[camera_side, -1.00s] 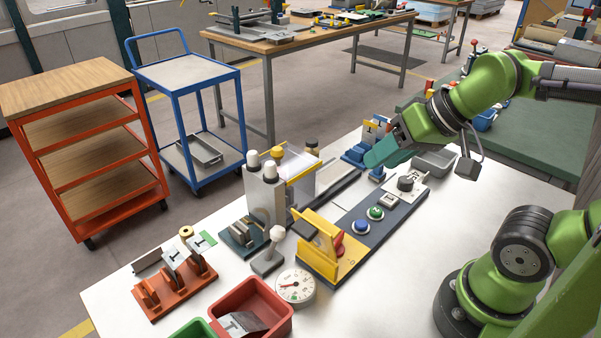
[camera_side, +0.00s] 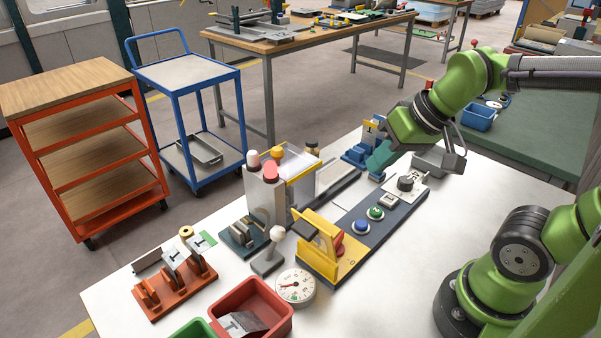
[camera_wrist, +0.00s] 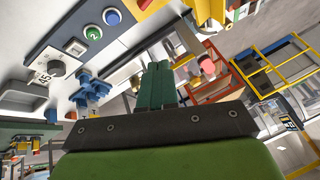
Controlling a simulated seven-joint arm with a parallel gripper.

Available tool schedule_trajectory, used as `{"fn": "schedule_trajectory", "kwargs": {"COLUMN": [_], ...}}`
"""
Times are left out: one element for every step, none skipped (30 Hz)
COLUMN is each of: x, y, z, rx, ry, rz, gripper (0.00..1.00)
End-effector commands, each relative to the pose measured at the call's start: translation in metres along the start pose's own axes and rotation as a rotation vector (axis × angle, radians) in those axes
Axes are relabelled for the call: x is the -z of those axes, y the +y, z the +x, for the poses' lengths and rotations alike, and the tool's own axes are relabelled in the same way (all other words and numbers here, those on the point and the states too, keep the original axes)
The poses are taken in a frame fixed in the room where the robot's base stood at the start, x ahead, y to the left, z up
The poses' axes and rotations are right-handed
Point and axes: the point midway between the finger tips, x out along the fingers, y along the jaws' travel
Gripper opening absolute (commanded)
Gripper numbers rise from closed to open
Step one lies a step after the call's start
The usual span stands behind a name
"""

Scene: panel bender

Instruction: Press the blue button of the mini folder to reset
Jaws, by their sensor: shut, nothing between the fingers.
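The blue button (camera_side: 361,226) sits on the dark control strip (camera_side: 385,222) beside a green button (camera_side: 376,213). In the wrist view, the blue button (camera_wrist: 112,16) is at the upper left, with the green button (camera_wrist: 93,32) beside it. The mini folder (camera_side: 270,200) is a grey machine with a yellow-edged clear guard and a red lamp (camera_side: 271,172) on top. My gripper (camera_side: 372,166), with teal fingers, is above the far end of the strip, apart from the blue button. Its fingers (camera_wrist: 157,68) are shut and empty.
A yellow stand with a red button (camera_side: 338,243) is left of the blue button. A black knob (camera_side: 405,183) and a grey tray (camera_side: 432,161) lie near my gripper. A dial gauge (camera_side: 296,287) and red bin (camera_side: 260,300) are in front. The table's right front is clear.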

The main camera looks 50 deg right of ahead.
Motion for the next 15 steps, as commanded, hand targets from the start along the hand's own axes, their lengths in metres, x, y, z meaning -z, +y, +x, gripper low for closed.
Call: {"fn": "schedule_trajectory", "kwargs": {"x": [0.004, 0.007, 0.009, 0.011, 0.013, 0.015, 0.017, 0.018, 0.020, 0.021, 0.022, 0.024, 0.025, 0.026, 0.027], "y": [0.004, 0.007, 0.010, 0.012, 0.014, 0.017, 0.019, 0.021, 0.024, 0.026, 0.028, 0.030, 0.032, 0.034, 0.036], "z": [0.009, 0.014, 0.020, 0.024, 0.027, 0.032, 0.035, 0.038, 0.041, 0.044, 0.047, 0.050, 0.052, 0.054, 0.057], "rx": [-0.030, -0.045, -0.061, -0.070, -0.076, -0.082, -0.083, -0.083, -0.080, -0.075, -0.070, -0.059, -0.050, -0.039, -0.022], "ry": [-0.048, -0.075, -0.114, -0.141, -0.169, -0.203, -0.228, -0.253, -0.286, -0.311, -0.335, -0.367, -0.388, -0.411, -0.439], "rz": [-0.062, -0.121, -0.208, -0.275, -0.340, -0.427, -0.491, -0.556, -0.642, -0.706, -0.771, -0.857, -0.921, -0.985, -1.069], "gripper": [0.00, 0.00, 0.00, 0.00, 0.00, 0.00, 0.00, 0.00, 0.00, 0.00, 0.00, 0.00, 0.00, 0.00, 0.00]}}
